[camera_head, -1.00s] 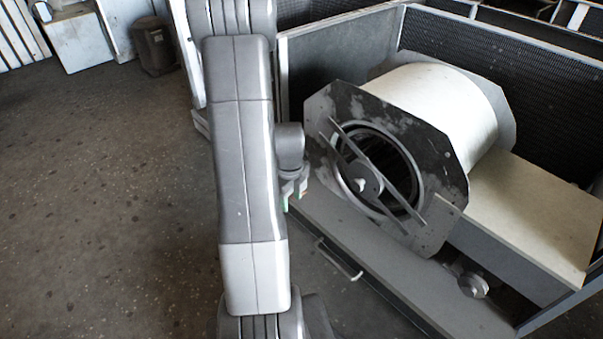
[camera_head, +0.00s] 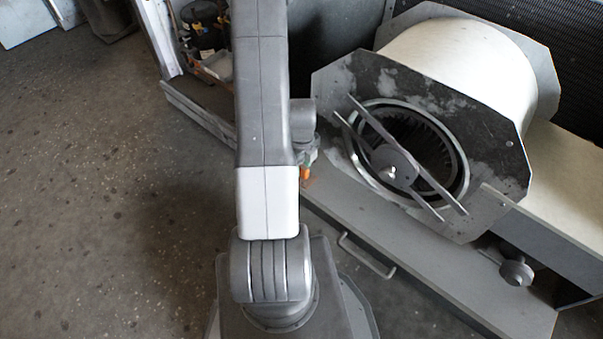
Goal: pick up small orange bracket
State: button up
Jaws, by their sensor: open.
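A small orange bracket (camera_head: 306,173) shows just right of my arm, at the left end of the grey ledge below the blower. Only a small part of it is visible. My gripper (camera_head: 308,158) is right above it, partly hidden behind my arm, with its jaws open. I cannot tell whether the fingers touch the bracket or stand around it.
The blower housing (camera_head: 334,88), with its round opening and crossbars, stands close to the right of my gripper. The grey ledge (camera_head: 372,222) has a handle (camera_head: 366,255) on its front. A shelf with small items (camera_head: 205,40) stands behind at left. The floor at left is clear.

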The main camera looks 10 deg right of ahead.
jog(key=shift+f, duration=0.95)
grip_shut()
jog(key=shift+r, duration=0.1)
